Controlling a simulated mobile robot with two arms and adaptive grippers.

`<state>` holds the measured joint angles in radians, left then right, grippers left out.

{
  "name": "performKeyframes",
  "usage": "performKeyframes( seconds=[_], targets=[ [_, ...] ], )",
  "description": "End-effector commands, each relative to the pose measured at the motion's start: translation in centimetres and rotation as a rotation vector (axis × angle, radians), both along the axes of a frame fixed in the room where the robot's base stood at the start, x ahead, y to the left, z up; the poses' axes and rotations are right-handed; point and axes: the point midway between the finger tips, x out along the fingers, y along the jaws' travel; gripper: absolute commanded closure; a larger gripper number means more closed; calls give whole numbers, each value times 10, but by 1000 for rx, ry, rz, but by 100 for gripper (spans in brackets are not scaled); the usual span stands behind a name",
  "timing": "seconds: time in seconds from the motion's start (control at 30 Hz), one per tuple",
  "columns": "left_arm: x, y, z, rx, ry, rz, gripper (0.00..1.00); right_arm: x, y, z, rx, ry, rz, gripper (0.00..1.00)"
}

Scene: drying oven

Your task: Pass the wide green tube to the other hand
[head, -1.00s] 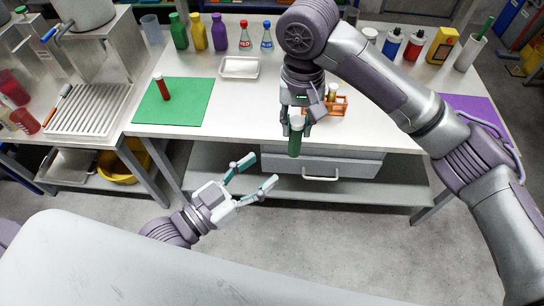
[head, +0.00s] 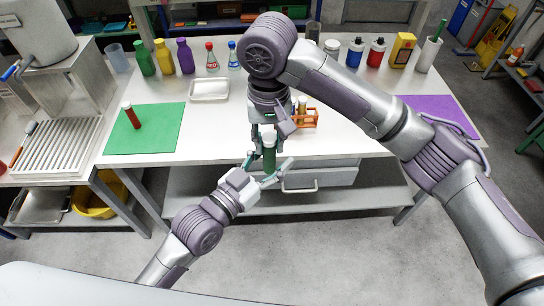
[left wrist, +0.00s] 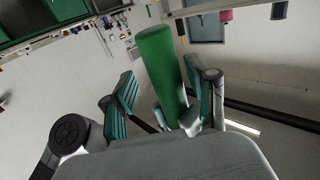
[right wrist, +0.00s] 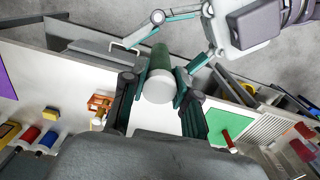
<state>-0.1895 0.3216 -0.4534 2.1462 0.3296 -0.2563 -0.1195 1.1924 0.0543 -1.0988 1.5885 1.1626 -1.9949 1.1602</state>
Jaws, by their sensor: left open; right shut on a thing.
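The wide green tube (head: 269,156) hangs upright with its white cap on top, in front of the table's front edge. My right gripper (head: 268,138) is shut on its upper part, near the white cap, which shows between the fingers in the right wrist view (right wrist: 159,88). My left gripper (head: 268,172) is open, with its fingers on either side of the tube's lower part. In the left wrist view the green tube (left wrist: 163,72) stands between the open left fingers. Whether either left finger touches it I cannot tell.
An orange rack (head: 305,118) stands behind my right gripper. A white tray (head: 209,90), bottles and a purple mat (head: 448,112) are also on the table. A drawer (head: 315,178) lies below the tabletop.

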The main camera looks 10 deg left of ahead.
Motion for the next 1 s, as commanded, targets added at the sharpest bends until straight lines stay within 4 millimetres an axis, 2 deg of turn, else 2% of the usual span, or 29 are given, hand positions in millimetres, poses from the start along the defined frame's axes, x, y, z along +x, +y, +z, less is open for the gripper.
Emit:
performKeyframes(
  seconds=[0.07,0.4,0.47,0.5,0.63,0.67,1.0],
  targets=[
    [0,0,0,0,0,0,43,0,0,0,0,0,0,90],
    [-1,0,0,-1,0,-1,99,0,1,0,2,-2,0,90],
    [-1,-1,1,-2,-1,-2,100,0,1,0,3,-1,0,90],
    [-1,-1,1,-2,-1,-3,100,0,1,0,5,-2,1,66],
    [-1,-1,1,-2,-1,-3,100,0,1,0,3,-1,1,44],
    [-1,-1,1,-2,-1,-2,100,0,1,0,3,-1,1,41],
    [0,0,0,-1,-1,0,100,0,0,3,1,-2,0,41]
  ],
)
